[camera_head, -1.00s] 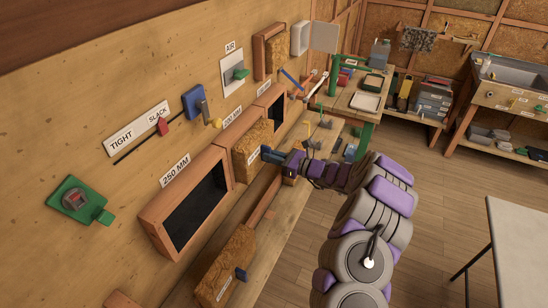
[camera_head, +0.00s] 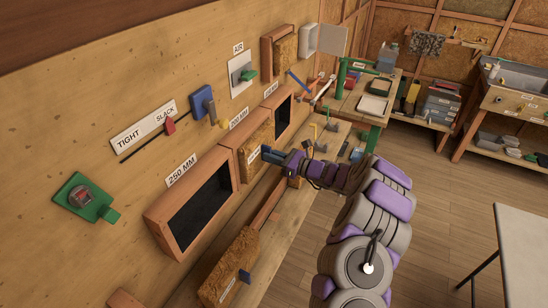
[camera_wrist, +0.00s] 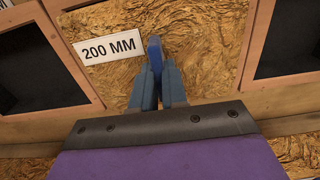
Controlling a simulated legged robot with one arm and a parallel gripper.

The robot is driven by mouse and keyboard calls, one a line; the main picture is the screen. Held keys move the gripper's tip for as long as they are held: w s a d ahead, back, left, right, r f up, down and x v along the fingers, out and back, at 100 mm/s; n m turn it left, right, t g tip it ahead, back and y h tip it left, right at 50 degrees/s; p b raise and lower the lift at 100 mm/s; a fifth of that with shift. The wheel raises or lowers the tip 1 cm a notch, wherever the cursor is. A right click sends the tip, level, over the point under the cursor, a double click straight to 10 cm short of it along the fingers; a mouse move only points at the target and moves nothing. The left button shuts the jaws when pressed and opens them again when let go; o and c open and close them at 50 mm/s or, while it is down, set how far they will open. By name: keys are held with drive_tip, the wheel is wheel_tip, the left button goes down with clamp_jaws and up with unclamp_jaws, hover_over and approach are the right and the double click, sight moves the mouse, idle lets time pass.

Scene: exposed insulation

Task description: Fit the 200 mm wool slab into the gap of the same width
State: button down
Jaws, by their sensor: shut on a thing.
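The 200 mm wool slab (camera_head: 258,145) is brown and fibrous, with a white 200 MM label (camera_wrist: 110,47). It stands upright at the middle wall opening, within the wooden frame (camera_head: 235,158) below the 200 MM sign (camera_head: 239,118). In the wrist view the slab (camera_wrist: 205,55) spans most of the width between the two wooden side members (camera_wrist: 72,58). How deep it sits is hard to tell. My gripper (camera_head: 268,152) is shut on the slab's blue tab (camera_wrist: 154,52), in front of the slab. My fingers hide part of the slab's lower middle.
The 250 MM frame (camera_head: 152,217) is open and dark on the left; a smaller open frame (camera_head: 270,104) is on the right. Another wool slab (camera_head: 228,262) with a blue tab stands on the bench below. Tools lie on the bench to the right.

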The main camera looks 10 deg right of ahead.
drive_tip(key=shift+x, duration=1.2)
drive_tip(key=c, duration=1.1)
unclamp_jaws()
drive_tip(key=p+v, duration=0.1)
drive_tip(key=v, duration=1.6)
drive_tip(key=shift+s+d+p, duration=0.1)
drive_tip(key=shift+d+p, duration=0.1)
drive_tip(key=shift+p, duration=0.15)
